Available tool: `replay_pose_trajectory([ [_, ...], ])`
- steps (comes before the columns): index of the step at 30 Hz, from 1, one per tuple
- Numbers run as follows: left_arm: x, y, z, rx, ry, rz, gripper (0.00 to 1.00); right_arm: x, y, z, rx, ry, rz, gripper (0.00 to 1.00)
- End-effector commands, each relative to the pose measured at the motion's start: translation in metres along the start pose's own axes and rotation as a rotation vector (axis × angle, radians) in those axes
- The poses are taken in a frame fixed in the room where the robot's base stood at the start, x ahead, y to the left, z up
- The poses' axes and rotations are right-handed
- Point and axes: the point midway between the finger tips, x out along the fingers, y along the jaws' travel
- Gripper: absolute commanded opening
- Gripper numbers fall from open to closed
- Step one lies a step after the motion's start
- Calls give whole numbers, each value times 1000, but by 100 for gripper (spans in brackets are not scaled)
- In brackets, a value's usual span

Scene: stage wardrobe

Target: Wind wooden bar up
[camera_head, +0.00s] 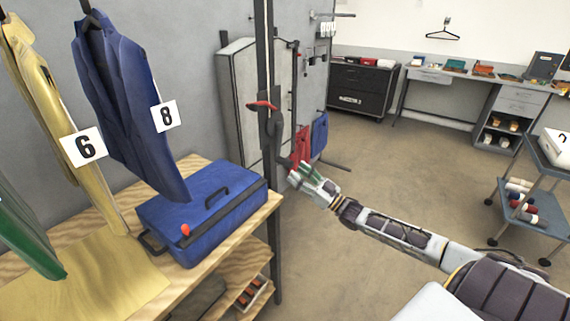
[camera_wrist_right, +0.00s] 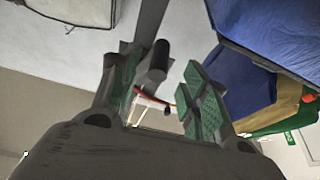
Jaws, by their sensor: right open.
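My right gripper (camera_head: 300,174) reaches in from the right, close to the dark upright post (camera_head: 265,60) beside the table. In the right wrist view, its green-padded fingers (camera_wrist_right: 162,95) are apart. A dark cylindrical handle (camera_wrist_right: 156,60) on the post lies just beyond and partly between the fingertips; I cannot tell whether they touch it. In the head view, a dark crank-like part (camera_head: 276,130) and a red lever (camera_head: 262,105) sit on the post. I cannot make out the wooden bar; the tops of the hanging garments are cut off. My left gripper is out of view.
A blue case (camera_head: 205,212) lies on the wooden table (camera_head: 125,222). A blue jacket (camera_head: 125,95) marked 8 and a yellow garment (camera_head: 60,120) marked 6 hang over it. A grey cabinet (camera_head: 243,100) stands behind the post. The floor (camera_head: 400,165) beyond my arm is clear.

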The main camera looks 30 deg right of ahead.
Motion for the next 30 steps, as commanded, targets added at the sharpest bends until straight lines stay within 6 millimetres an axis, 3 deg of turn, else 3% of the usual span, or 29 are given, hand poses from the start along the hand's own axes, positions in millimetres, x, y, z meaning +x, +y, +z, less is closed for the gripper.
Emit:
replay_pose_trajectory([
  [30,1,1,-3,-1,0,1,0,62,0,0,0,0,0,45],
])
